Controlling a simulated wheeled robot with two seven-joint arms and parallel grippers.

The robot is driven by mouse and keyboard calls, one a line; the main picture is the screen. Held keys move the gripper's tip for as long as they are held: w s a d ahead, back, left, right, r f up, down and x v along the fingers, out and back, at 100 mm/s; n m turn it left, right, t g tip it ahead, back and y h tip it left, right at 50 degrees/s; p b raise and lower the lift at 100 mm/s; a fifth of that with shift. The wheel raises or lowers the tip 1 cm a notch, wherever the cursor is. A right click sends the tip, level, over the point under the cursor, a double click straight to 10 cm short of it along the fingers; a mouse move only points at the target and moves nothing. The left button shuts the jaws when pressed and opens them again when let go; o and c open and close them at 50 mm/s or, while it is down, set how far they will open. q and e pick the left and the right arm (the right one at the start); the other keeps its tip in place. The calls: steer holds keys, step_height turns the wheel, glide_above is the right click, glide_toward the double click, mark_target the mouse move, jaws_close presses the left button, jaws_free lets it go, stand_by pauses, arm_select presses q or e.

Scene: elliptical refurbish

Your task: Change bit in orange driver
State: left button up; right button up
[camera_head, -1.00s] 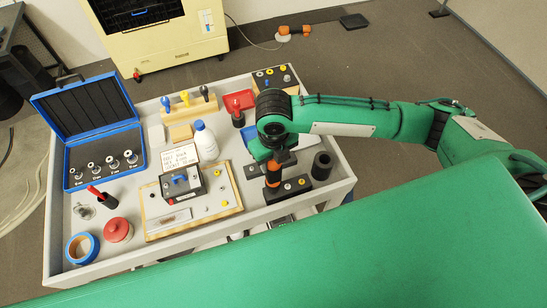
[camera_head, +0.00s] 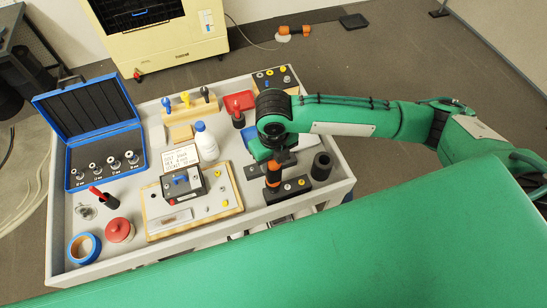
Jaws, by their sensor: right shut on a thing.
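My right gripper (camera_head: 270,156) is over the right part of the cart, shut on the orange driver (camera_head: 273,178), an upright orange-and-black tool. The arm hides its upper part. The driver's lower end is at the left part of a black block (camera_head: 290,190) holding small silver and yellow pieces; I cannot tell whether it touches the block. Another dark tray (camera_head: 262,82) with small coloured pieces lies at the back right corner. My left gripper is out of view.
The grey cart (camera_head: 150,255) also holds an open blue case (camera_head: 72,157) with sockets, a wooden board (camera_head: 225,195) with a black device (camera_head: 183,184), a white bottle (camera_head: 206,145), a red jar (camera_head: 119,231), blue tape (camera_head: 84,248) and a black cylinder (camera_head: 321,168).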

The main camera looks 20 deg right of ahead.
steer(key=shift+r+p, duration=3.2)
steer(key=shift+r, duration=1.3)
